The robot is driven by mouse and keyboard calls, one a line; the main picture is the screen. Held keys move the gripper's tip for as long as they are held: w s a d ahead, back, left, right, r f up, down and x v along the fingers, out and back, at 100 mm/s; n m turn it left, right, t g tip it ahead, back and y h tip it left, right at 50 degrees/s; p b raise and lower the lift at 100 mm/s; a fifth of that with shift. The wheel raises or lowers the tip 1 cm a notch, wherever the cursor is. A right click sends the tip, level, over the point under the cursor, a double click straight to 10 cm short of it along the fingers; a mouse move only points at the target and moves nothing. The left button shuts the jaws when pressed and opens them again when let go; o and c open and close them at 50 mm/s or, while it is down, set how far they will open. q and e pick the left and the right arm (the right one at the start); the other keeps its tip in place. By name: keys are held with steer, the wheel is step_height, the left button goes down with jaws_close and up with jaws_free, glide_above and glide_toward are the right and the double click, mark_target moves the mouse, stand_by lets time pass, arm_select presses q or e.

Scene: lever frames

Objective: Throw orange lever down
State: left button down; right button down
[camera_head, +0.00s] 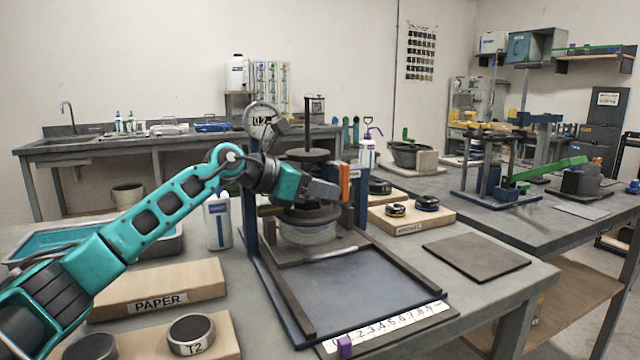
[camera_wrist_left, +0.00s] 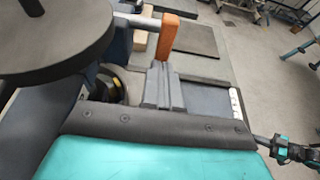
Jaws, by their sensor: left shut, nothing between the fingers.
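The orange lever (camera_head: 345,183) is a short upright block on the right side of the press (camera_head: 308,225). It also shows in the left wrist view (camera_wrist_left: 167,38), at the end of a grey bar, just beyond my fingers. My left gripper (camera_head: 335,191) is shut and empty. In the head view its fingertips are close to the left of the lever; whether they touch it is not clear. My right gripper is not in view.
The press has a round dark plate, also in the left wrist view (camera_wrist_left: 55,40), close to my gripper. A white bottle (camera_head: 218,220) stands left of the press. A wooden block with black discs (camera_head: 411,215) lies behind right. A dark flat mat (camera_head: 475,259) lies at right.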

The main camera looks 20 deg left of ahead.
arm_select(q)
steer(key=shift+d+f, duration=0.1)
steer(key=shift+f, duration=0.15)
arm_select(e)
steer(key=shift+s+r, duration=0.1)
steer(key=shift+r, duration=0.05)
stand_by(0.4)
